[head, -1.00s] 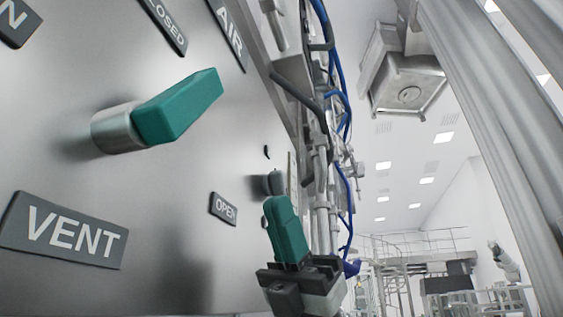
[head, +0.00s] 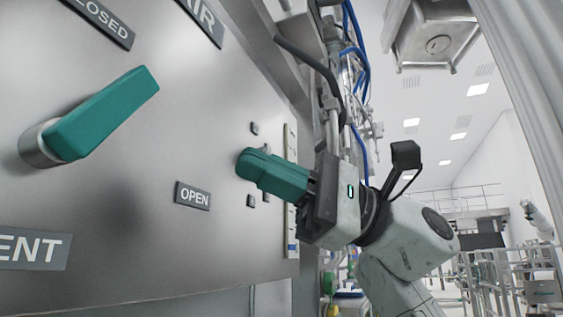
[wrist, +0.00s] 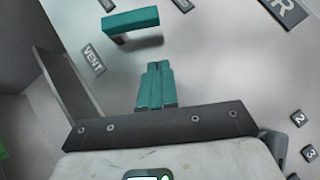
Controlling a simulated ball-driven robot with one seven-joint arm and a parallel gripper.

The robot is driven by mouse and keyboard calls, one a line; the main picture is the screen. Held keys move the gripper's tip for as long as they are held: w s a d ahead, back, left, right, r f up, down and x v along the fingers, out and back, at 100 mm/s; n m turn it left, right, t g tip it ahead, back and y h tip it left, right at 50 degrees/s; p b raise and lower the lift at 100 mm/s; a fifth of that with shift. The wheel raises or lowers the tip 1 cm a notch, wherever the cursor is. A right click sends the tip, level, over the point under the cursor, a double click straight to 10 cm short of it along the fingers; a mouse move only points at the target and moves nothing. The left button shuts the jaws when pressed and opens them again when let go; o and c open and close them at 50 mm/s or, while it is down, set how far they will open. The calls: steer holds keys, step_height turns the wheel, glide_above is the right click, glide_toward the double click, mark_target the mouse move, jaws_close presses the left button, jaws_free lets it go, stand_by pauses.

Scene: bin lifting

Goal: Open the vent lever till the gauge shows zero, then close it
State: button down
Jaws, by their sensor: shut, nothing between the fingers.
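The vent lever (head: 100,115) is a teal bar on a round metal hub on the steel panel. It points up and right, between the CLOSED plate (head: 100,20) and the OPEN plate (head: 193,195). The shut fingers (wrist: 156,68) also show in the wrist view. I cannot make out a gauge reading.
The steel panel (head: 120,255) fills the left of the head view. Plates numbered 2 (wrist: 298,118) and 3 (wrist: 310,152) sit at right in the wrist view. Pipes and blue hoses (head: 361,60) run beside the panel. Open hall lies farther right.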

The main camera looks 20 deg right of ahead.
mark_target(155, 92)
steer(key=s+a+r+p, duration=0.2)
steer(key=s+a+r, duration=0.1)
steer(key=a, duration=0.4)
steer(key=shift+a+r+p, duration=0.35)
steer(key=shift+a+r, duration=0.05)
steer(key=shift+r, duration=0.05)
steer(key=shift+r, duration=0.15)
steer(key=shift+s+a+r+n+h, duration=0.1)
steer(key=shift+s+r+n+h, duration=0.05)
steer(key=shift+n+h, duration=0.15)
